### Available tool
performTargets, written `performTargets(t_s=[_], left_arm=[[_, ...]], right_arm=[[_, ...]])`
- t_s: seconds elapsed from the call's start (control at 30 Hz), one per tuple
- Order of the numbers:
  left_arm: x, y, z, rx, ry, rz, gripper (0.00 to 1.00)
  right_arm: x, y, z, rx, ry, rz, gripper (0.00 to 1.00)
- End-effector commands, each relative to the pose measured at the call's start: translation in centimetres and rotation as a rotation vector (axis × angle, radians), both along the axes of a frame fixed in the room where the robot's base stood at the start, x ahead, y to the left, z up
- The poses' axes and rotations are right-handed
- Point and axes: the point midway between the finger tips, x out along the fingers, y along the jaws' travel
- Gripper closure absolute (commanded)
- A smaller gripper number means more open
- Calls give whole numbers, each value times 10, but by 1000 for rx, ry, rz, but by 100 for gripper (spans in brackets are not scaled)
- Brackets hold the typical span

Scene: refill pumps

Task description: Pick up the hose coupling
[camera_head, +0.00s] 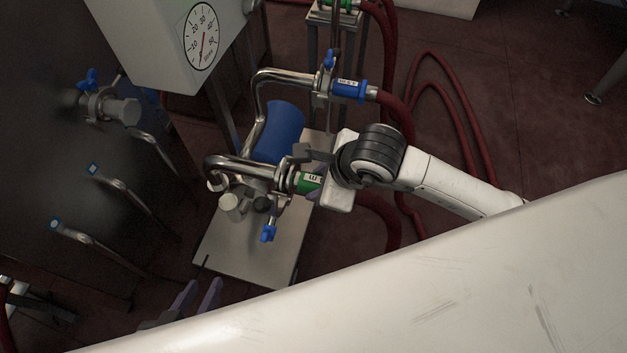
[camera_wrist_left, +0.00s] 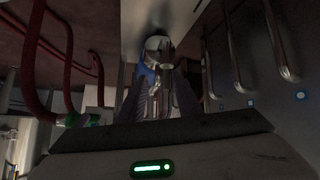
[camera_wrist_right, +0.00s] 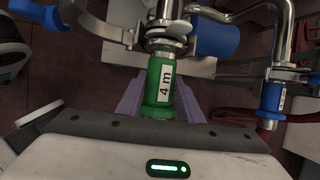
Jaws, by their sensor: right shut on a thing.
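A green hose coupling (camera_head: 308,183) sits at the end of the lower steel pump pipe (camera_head: 240,166). In the right wrist view the green coupling (camera_wrist_right: 158,84) carries a white "4 m" label and lines up with the pipe's clamp joint (camera_wrist_right: 166,38). My right gripper (camera_wrist_right: 157,100) is shut on it, with one purple finger on each side. Whether the coupling is still joined to the pipe cannot be told for certain. My left gripper (camera_head: 198,297) is open and empty, low in front of the pump plate. Its parted fingers also show in the left wrist view (camera_wrist_left: 158,92).
A blue coupling (camera_head: 349,90) with a red hose (camera_head: 394,112) is on the upper pipe. The blue motor (camera_head: 281,132) and blue-handled valve (camera_head: 268,233) stand close to the right gripper. A gauge cabinet (camera_head: 165,38) and dark tank (camera_head: 60,170) lie left.

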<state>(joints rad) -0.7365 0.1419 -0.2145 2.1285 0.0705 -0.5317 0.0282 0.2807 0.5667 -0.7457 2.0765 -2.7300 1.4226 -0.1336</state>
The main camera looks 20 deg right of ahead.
Motion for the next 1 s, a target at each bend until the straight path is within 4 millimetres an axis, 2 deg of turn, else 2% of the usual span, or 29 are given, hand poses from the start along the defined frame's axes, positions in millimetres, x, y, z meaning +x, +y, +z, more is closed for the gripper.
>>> performTargets(t_s=[0.17,0.37,0.6,1.0], left_arm=[[-1,0,0,0,2,0,69],[-2,0,3,5,7,-3,69],[-5,2,5,18,23,-8,69],[1,4,15,40,22,-18,69]], right_arm=[[1,0,5,2,-5,0,100],[2,1,26,3,-7,0,100],[2,0,72,2,-10,0,100],[2,0,155,2,-9,1,100]])
